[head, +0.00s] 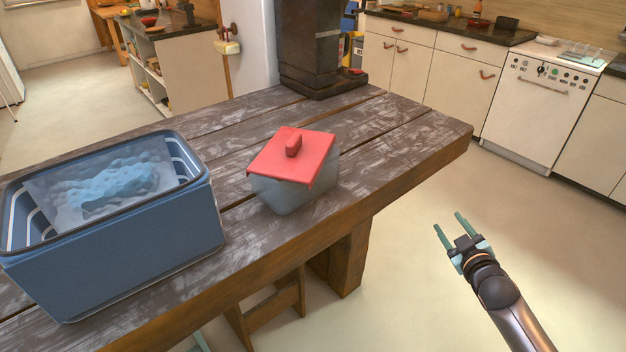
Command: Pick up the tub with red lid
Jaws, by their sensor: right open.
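The tub (283,195) is a translucent grey-blue box with a red lid (296,158) that has a raised red handle on top. It stands upright on the wooden table near its front edge. My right gripper (450,224) is open and empty, out over the floor to the right of the table, well apart from the tub. A small teal sliver at the bottom edge, below the table, looks like a fingertip of my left gripper (201,342); the rest of it is hidden or out of view.
A large blue crate (125,258) with translucent bluish contents stands left of the tub on the table (395,150). A dark machine (318,48) stands at the table's back edge. The tabletop right of the tub is clear. Kitchen cabinets and a white dishwasher (535,105) line the back right.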

